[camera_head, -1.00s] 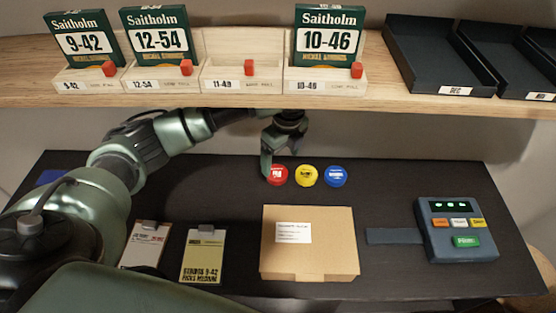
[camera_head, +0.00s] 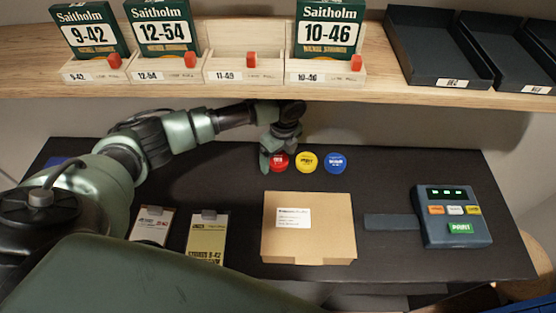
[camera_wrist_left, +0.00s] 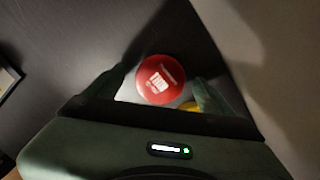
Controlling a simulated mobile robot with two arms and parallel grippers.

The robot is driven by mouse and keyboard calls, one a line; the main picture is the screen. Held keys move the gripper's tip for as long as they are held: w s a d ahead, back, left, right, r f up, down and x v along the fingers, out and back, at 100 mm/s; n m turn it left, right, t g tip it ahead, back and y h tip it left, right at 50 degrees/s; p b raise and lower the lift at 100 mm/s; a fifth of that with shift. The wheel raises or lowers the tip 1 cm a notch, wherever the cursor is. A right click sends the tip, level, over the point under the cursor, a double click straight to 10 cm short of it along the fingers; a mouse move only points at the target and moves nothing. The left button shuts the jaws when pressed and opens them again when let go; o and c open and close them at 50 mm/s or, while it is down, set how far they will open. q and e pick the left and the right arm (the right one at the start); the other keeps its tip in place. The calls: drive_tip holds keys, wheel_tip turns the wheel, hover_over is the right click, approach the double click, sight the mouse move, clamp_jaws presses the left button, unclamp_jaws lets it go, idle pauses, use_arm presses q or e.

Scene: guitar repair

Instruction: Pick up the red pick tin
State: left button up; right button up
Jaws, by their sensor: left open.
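The red pick tin (camera_head: 280,161) is a round red tin with white lettering on the dark table, leftmost in a row of three tins. My left gripper (camera_head: 271,162) is just above and around its left side in the head view, partly covering it. In the left wrist view the red tin (camera_wrist_left: 160,79) shows between the two fingers of my left gripper (camera_wrist_left: 155,90), which stand apart. I cannot tell whether a finger touches the tin. My right gripper is not in view.
A yellow tin (camera_head: 306,162) and a blue tin (camera_head: 335,162) stand to the right. A cardboard box (camera_head: 309,240), clipboards (camera_head: 207,240) and a button device (camera_head: 453,217) lie nearer. A wooden shelf (camera_head: 230,93) with string boxes (camera_head: 160,30) and dark trays (camera_head: 437,50) runs above.

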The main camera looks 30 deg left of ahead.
use_arm(q)
drive_tip(key=c, duration=1.4)
drive_tip(key=shift+r, duration=0.15)
